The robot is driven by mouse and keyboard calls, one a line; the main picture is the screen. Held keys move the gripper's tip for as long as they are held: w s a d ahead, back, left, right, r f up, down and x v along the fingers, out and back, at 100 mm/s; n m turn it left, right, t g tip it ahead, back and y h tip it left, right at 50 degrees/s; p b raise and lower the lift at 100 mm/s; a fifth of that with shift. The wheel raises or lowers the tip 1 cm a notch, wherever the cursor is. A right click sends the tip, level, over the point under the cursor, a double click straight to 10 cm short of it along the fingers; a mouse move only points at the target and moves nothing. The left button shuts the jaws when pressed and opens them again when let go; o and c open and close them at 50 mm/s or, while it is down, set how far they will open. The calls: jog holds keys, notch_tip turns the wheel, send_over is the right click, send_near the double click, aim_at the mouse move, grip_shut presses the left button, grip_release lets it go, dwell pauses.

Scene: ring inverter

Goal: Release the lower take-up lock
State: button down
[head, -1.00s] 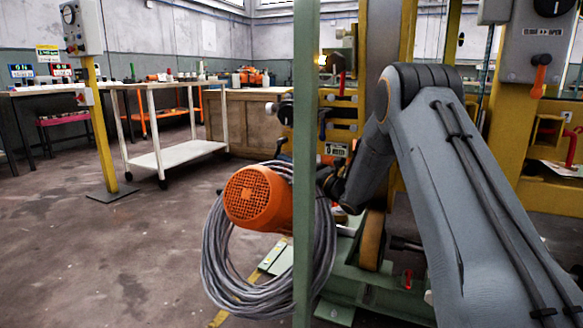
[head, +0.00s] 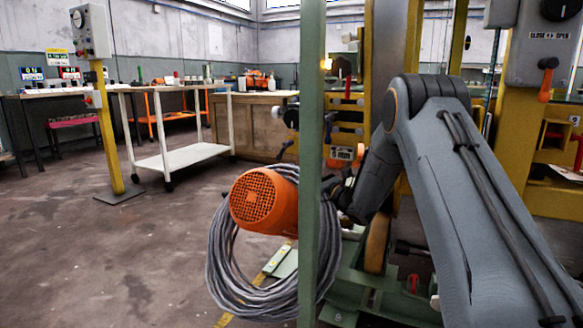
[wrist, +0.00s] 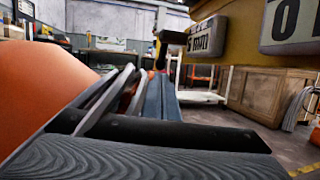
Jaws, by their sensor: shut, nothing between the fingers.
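My gripper (wrist: 163,95) shows in the wrist view as blue-grey fingers, closed together with nothing between them. In the head view its end (head: 340,190) is small, dark and partly hidden behind the green post, beside the orange motor. A black lever with a knob-like head (wrist: 172,38) stands just beyond the fingertips in the wrist view, below a yellow beam; I cannot tell whether they touch. I cannot tell for sure which part is the lower take-up lock.
The orange motor (head: 264,199) and a grey cable coil (head: 225,262) lie close to my gripper. A green post (head: 308,120) stands in front. A yellow beam (wrist: 240,35) with label plates is at upper right in the wrist view.

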jog(key=s+d+f+p, duration=0.4)
jog(key=s+d+f, duration=0.1)
jog(key=s+d, duration=0.1)
jog(key=shift+s+d+f, duration=0.35)
jog(key=shift+s+d, duration=0.05)
jog(key=shift+d, duration=0.1)
